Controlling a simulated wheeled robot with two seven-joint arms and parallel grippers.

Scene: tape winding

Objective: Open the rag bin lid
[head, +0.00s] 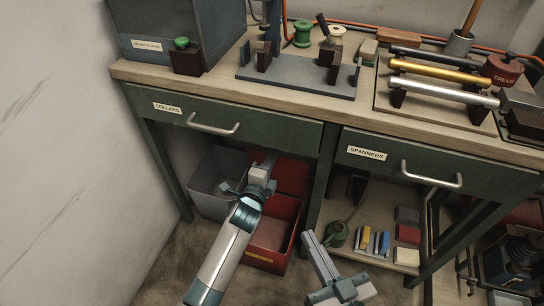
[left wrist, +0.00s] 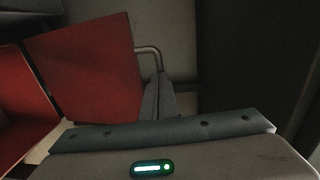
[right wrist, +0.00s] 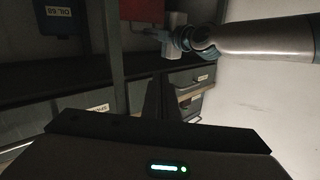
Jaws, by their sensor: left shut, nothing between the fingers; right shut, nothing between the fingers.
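The red rag bin (head: 268,240) stands on the floor under the bench, with a yellow label low on its front. Its red lid (head: 292,174) is raised at the back, so the bin's inside shows. In the left wrist view the lid (left wrist: 90,70) stands tilted up, with a grey bar handle (left wrist: 150,52) at its edge. My left gripper (head: 269,160) is shut and empty beside the lid; its fingers (left wrist: 158,98) appear close to the handle, contact unclear. My right gripper (head: 312,240) is shut and empty, low in front of the bin's right side.
A grey bin (head: 213,180) stands left of the rag bin. The bench's closed collars drawer (head: 225,125) is above, and a table leg (head: 320,180) is close on the right. A low shelf (head: 360,262) holds an oil can and several blocks. Open floor lies in front.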

